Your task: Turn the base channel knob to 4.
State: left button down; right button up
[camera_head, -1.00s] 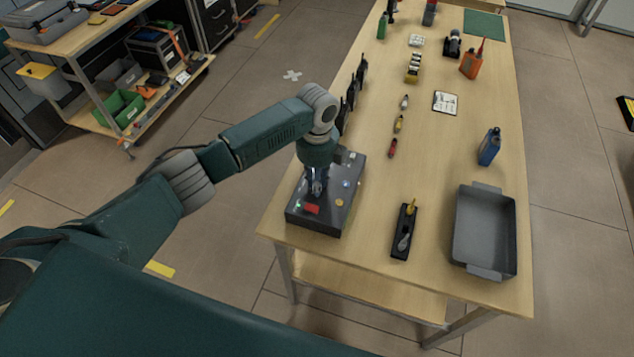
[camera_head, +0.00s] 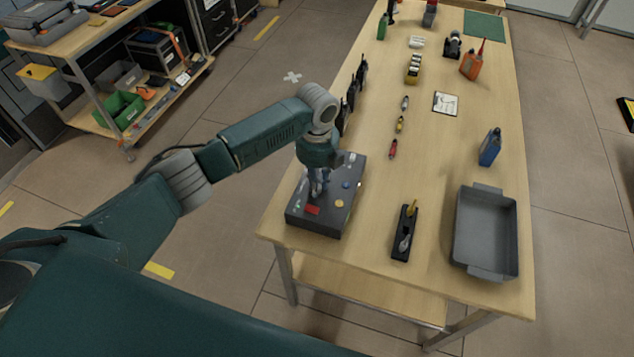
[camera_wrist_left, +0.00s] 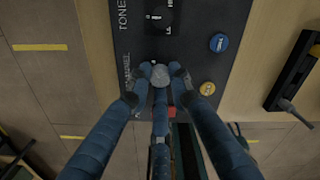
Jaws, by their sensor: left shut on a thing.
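The base station (camera_head: 327,215) is a dark box at the near left corner of the table. In the left wrist view its panel (camera_wrist_left: 200,22) carries the words "TONE" and "CHANNEL", the latter partly covered. The channel knob (camera_wrist_left: 160,75) is a round grey knob held between the fingertips of my left gripper (camera_wrist_left: 156,82). The gripper, seen from above in the head view (camera_head: 318,190), is shut on it. The pointer and numbers around the knob are hidden, so I cannot tell its setting. My right gripper is not in view.
The panel also has a black tone knob (camera_wrist_left: 159,16), a blue button (camera_wrist_left: 219,42), a yellow button (camera_wrist_left: 207,88) and a red part (camera_head: 312,210). Handheld radios (camera_head: 351,95) stand behind the box. A black holder (camera_head: 404,233) and a grey tray (camera_head: 486,235) lie to the right.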

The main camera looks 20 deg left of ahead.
pick_arm(q)
jog(key=c, duration=1.6)
grip_release()
jog(key=shift+r, duration=0.1)
jog(key=shift+o, duration=0.2)
jog(key=shift+d, duration=0.1)
jog(key=shift+r, duration=0.1)
notch_tip(320, 180, up, 12)
